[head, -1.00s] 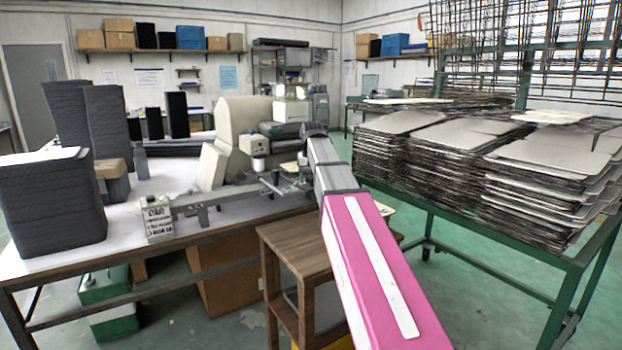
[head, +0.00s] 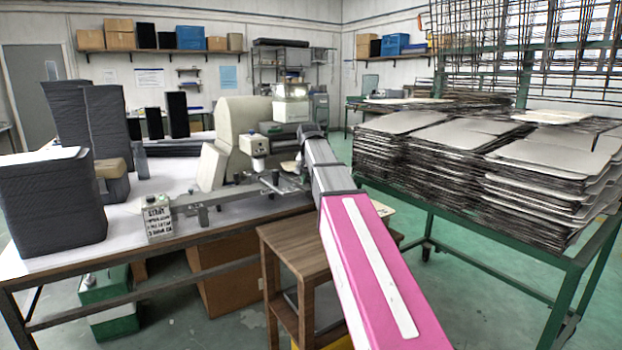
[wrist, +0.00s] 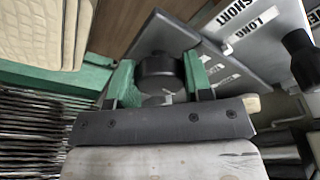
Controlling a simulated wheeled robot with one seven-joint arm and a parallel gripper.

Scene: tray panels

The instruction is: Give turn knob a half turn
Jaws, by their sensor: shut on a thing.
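A round black knob (wrist: 160,72) sits between the two green fingers of my gripper (wrist: 158,80) in the wrist view. My gripper is shut on it, with one finger against each side. The knob is in front of a flat dark grey panel (wrist: 215,58). A marking on the knob cannot be made out. In the head view my pink and grey arm reaches toward the cream machine (head: 233,118) on the bench; the knob and fingertips are not clearly visible there.
A second black knob (wrist: 303,60) is at the right of the wrist view, near a light plate (wrist: 262,30) lettered "SHORT" and "LONG". In the head view, a wooden stool (head: 305,245) stands under my arm. Stacked sheets (head: 430,140) lie on a green-framed cart at right.

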